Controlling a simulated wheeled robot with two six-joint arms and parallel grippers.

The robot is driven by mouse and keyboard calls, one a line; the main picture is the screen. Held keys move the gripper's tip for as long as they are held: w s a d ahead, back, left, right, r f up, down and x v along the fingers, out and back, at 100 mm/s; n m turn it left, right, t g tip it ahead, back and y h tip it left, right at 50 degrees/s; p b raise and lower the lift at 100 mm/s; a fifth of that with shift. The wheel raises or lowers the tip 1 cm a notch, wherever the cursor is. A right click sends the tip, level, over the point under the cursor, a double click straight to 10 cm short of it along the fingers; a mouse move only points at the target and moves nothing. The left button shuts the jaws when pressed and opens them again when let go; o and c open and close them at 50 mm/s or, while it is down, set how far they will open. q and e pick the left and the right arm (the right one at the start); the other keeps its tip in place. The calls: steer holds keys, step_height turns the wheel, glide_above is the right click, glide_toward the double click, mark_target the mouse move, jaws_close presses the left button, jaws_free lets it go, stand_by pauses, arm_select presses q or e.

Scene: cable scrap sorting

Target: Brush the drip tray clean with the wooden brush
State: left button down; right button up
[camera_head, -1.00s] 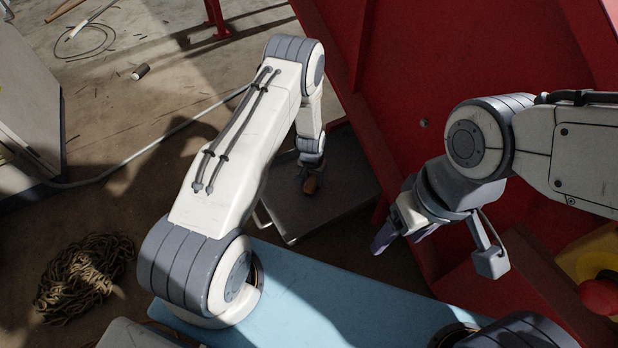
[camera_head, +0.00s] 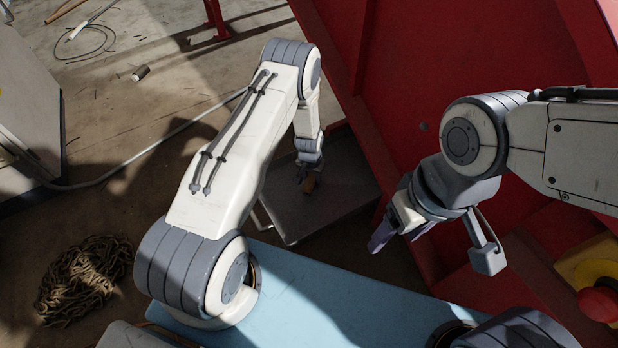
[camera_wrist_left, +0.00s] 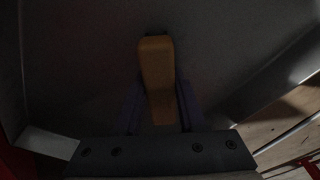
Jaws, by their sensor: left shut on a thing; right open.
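The drip tray (camera_head: 335,200) is a dark grey metal tray on the floor beside the red machine. My left gripper (camera_head: 304,172) reaches down over it and is shut on the wooden brush (camera_head: 310,184). In the left wrist view the brush (camera_wrist_left: 157,75) shows as a tan wooden block between my two fingers, with the grey tray floor (camera_wrist_left: 90,60) behind it. The bristles are hidden, and I cannot tell whether they touch the tray. My right gripper (camera_head: 385,236) is open and empty, right of the tray, in front of the red machine.
The red machine (camera_head: 460,60) walls off the right side. A yellow and red button (camera_head: 598,300) sits at the far right. A grey cabinet (camera_head: 30,100) stands at the left.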

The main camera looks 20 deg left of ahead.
mark_target(309, 177)
arm_select(q)
steer(key=shift+s+a, duration=0.15)
steer(key=shift+s, duration=0.35)
step_height(309, 177, up, 3)
steer(key=shift+f+p, duration=0.1)
steer(key=shift+p, duration=0.85)
steer(key=shift+a+r+p, duration=0.15)
steer(key=shift+r+p, duration=0.5)
steer(key=shift+r, duration=0.1)
steer(key=shift+r+p, duration=1.55)
steer(key=shift+r, duration=0.35)
arm_select(e)
step_height(309, 177, up, 6)
steer(key=shift+s+a+r, duration=0.15)
steer(key=shift+s+a, duration=0.15)
steer(key=shift+s, duration=0.1)
